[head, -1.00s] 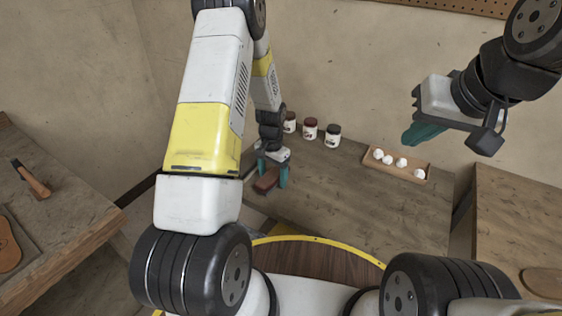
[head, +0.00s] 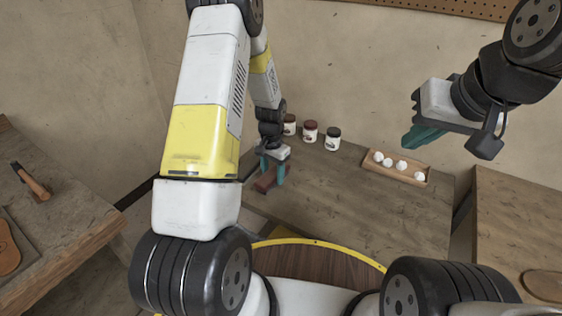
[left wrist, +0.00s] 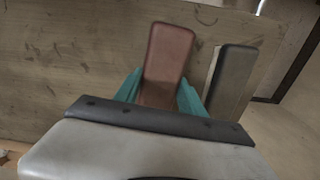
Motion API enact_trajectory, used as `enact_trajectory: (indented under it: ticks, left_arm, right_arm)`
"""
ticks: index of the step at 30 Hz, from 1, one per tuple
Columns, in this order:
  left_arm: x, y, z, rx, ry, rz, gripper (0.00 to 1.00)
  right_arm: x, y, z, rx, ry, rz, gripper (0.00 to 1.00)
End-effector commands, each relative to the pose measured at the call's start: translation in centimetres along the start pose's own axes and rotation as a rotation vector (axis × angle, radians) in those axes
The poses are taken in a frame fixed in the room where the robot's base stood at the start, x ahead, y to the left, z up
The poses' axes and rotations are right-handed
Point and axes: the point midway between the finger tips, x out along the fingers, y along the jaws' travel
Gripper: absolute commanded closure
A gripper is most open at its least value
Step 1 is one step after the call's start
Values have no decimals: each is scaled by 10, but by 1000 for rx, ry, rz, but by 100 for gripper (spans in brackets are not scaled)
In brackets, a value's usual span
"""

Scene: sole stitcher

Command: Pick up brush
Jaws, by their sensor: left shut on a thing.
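The brush shows as a reddish-brown block (head: 265,182) in the head view, at the left end of the middle table. My left gripper (head: 272,171) is shut on it, with a teal finger on each side. In the left wrist view the brush (left wrist: 167,60) sticks out past the fingertips of the left gripper (left wrist: 160,93); its bristles are not visible. My right gripper (head: 424,135) hangs in the air at the upper right, away from the brush. Its teal fingers overlap in this view, so I cannot tell their opening.
Several jars (head: 311,131) stand along the back of the middle table (head: 330,190). A wooden tray (head: 393,174) with several white balls lies to their right. A dark grey block-like shape (left wrist: 233,72) shows beside the brush in the left wrist view. The table's middle is clear.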

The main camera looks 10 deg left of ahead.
Motion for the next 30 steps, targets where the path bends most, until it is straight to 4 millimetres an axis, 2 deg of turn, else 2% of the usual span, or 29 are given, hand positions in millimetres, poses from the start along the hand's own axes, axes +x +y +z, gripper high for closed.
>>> enact_trajectory:
  ticks: [3, 15, 19, 24, 30]
  left_arm:
    - [-20, 1, 0, 1, 3, -1, 97]
    - [-26, 100, 32, 8, 0, 0, 97]
    - [-28, 126, 40, 6, 0, -1, 97]
    - [-30, 146, 47, 2, 0, 0, 97]
    - [-30, 152, 49, 0, 1, 0, 97]
  right_arm:
    - [0, 0, 0, 0, 0, 0, 100]
    - [0, 0, 0, 0, 0, 0, 100]
    - [0, 0, 0, 0, 0, 0, 100]
    - [0, 0, 0, 0, 0, 0, 100]
    - [0, 0, 0, 0, 0, 0, 100]
